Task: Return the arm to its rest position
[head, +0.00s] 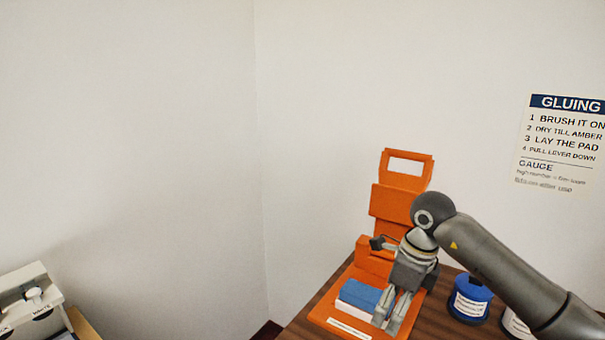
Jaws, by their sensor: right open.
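My right arm comes in from the right edge of the head view. My right gripper (391,313) points down over the front of the orange stand (403,202), with its fingers apart and nothing seen between them. It is just right of a blue block (360,294) that lies on a white layer on the stand's base. I cannot tell whether the fingers touch the block or the base. The gripper and wrist hide part of the stand. My left gripper is not in view.
The stand is on a brown wooden counter (313,308) near the wall corner. A blue labelled jar (469,299) and a partly hidden white-labelled container (515,325) are beneath my forearm. A gluing sign (559,142) hangs on the right wall. A white fixture (30,297) is at lower left.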

